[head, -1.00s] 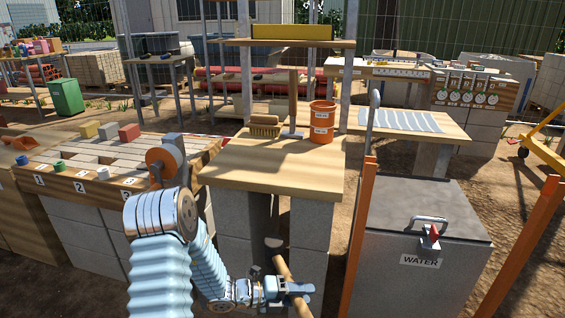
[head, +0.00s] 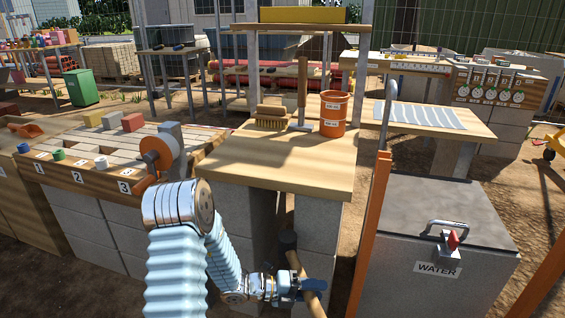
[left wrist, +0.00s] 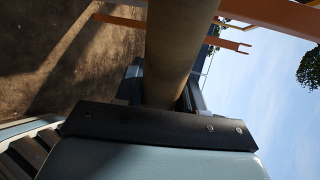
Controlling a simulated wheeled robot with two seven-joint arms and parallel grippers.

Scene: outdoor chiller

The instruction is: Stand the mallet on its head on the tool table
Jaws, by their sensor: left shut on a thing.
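My left gripper (head: 309,286) is shut on the handle. In the left wrist view the handle (left wrist: 180,50) runs up between the jaws (left wrist: 165,95), and the head is not seen there. The tool table (head: 275,171) is a wooden top on grey blocks, with its front half bare. My right gripper is not in view.
At the tool table's back stand a brush (head: 271,117), an upright wooden-handled tool (head: 302,90) and an orange bucket (head: 334,115). A shelf (head: 300,28) rises behind. An orange post (head: 370,230) and a water box (head: 440,212) stand right; a numbered block bench (head: 85,179) stands left.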

